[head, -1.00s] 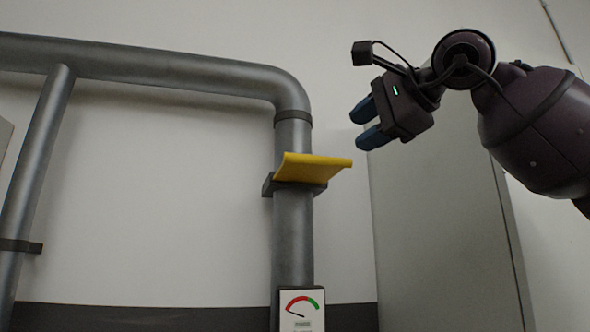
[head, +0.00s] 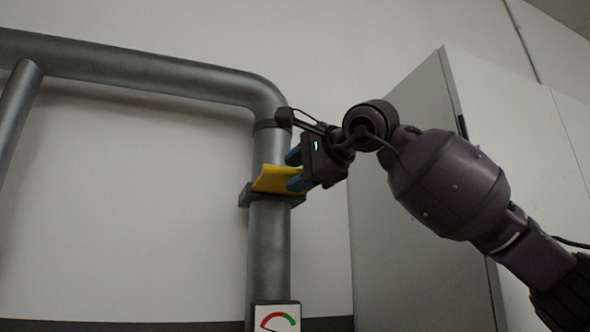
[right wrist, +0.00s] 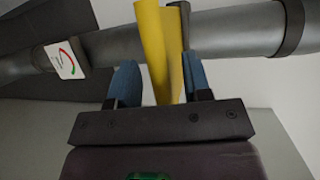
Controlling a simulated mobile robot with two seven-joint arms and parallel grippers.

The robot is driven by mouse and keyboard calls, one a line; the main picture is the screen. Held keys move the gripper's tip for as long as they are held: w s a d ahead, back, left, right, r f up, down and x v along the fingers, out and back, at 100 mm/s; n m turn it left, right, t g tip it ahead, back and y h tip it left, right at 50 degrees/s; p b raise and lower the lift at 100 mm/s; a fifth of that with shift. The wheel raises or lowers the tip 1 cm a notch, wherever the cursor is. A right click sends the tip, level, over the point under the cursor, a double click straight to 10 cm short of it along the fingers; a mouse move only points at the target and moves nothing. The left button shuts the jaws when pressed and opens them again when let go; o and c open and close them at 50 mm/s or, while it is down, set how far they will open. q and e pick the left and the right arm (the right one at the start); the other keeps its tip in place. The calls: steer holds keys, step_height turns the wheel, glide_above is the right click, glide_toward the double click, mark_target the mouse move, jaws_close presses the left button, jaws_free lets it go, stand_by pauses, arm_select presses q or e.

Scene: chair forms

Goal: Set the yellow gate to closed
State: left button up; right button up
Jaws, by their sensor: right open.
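The yellow gate (head: 272,180) is a flat plate jutting out from a dark collar on the vertical grey pipe (head: 268,250). My right gripper (head: 294,169) is at the gate's right end, its blue fingers open. In the right wrist view the gate (right wrist: 160,50) reaches in between the two open fingers (right wrist: 160,85), closer to the right finger; I cannot tell whether it touches. In the head view the gripper hides the gate's right end. My left gripper is not in view.
A gauge (head: 276,318) with a red and green arc sits low on the pipe, and also shows in the right wrist view (right wrist: 64,60). A tall grey cabinet (head: 400,230) stands right of the pipe. A thick horizontal pipe (head: 130,72) runs along the top left.

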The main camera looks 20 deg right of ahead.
steer(key=shift+w+a, duration=0.15)
steer(key=shift+w, duration=0.15)
steer(key=shift+c, duration=0.3)
steer(key=c, duration=0.7)
jaws_close()
